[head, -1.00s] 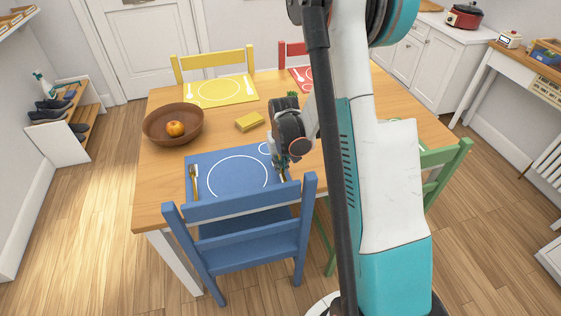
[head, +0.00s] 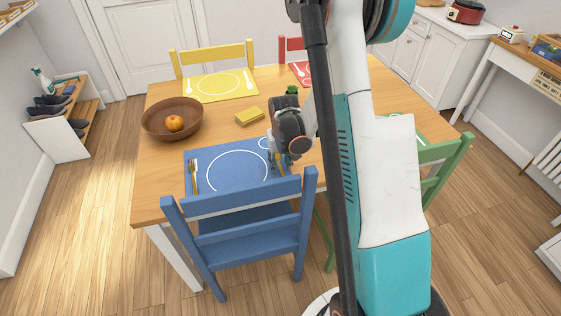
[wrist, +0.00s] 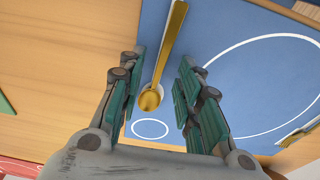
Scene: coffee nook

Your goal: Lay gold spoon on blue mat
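The gold spoon (wrist: 168,55) lies on the blue mat (wrist: 215,25) in the wrist view, over a white printed shape, with its bowl toward my palm. My gripper (wrist: 164,57) is open, with a teal-padded finger on each side of the spoon and a gap to both. In the head view my gripper (head: 277,158) is low at the mat's right side, and the blue mat (head: 212,165) lies at the table's near edge. Part of the spoon (head: 280,165) shows below the gripper; the arm hides the rest.
A gold fork (head: 195,178) lies on the mat's left side. A yellow sponge-like block (head: 249,117) and a brown bowl (head: 160,125) with an orange fruit are farther back. A blue chair (head: 250,235) stands against the near edge. A small green plant (head: 292,90) is behind my gripper.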

